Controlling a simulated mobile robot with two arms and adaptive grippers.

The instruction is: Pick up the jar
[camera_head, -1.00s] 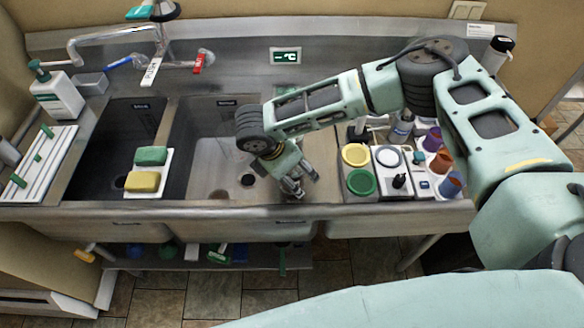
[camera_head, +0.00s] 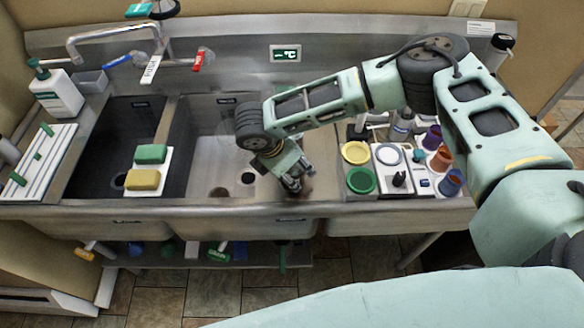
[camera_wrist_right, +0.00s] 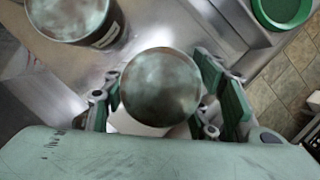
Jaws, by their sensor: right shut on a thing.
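In the right wrist view, a jar (camera_wrist_right: 160,86) with a round, mottled grey-green top sits between the green-padded fingers of my right gripper (camera_wrist_right: 165,98). The gripper is shut on it, with a finger on each side. In the head view, the right gripper (camera_head: 292,182) points down at the right edge of the middle sink basin, near the front rim. There the jar is mostly hidden by the gripper and cannot be made out clearly. My left gripper is in neither view.
A second round container (camera_wrist_right: 75,18) with a label stands close by in the wrist view. A yellow lid (camera_head: 355,153), a green lid (camera_head: 361,181) and several coloured cups (camera_head: 441,160) sit on the right. A yellow sponge (camera_head: 142,180) lies on the left. The middle basin's floor is mostly clear.

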